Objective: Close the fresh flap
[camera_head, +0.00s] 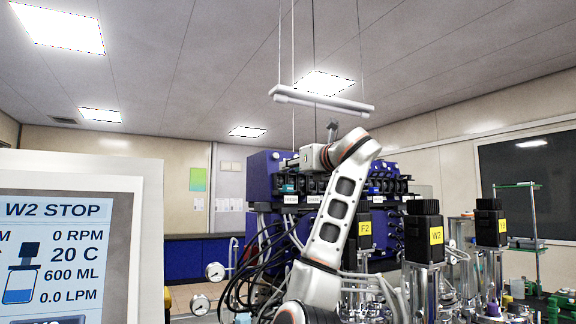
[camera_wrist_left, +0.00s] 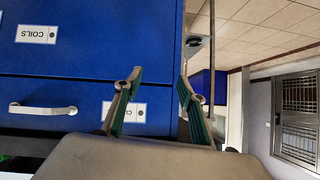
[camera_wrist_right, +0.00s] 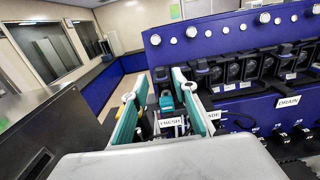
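The FRESH label (camera_wrist_right: 170,122) sits at the end of a row of pump heads on the blue unit (camera_wrist_right: 235,55). Above it, a teal and dark part (camera_wrist_right: 166,101), apparently the fresh pump head, shows between my right gripper's fingers. Whether its flap is up or down is not clear. My right gripper (camera_wrist_right: 159,78) is open, its fingers apart on either side of that part; contact cannot be told. In the head view my right gripper (camera_head: 308,157) is at the pump row. My left gripper (camera_wrist_left: 161,74) is open and empty before blue drawers.
More dark pump heads (camera_wrist_right: 255,70) run to the right, with a DRAIN label (camera_wrist_right: 288,101). Dark tubes (camera_head: 245,275) hang below the unit. A W2 STOP screen (camera_head: 60,255) fills the lower left.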

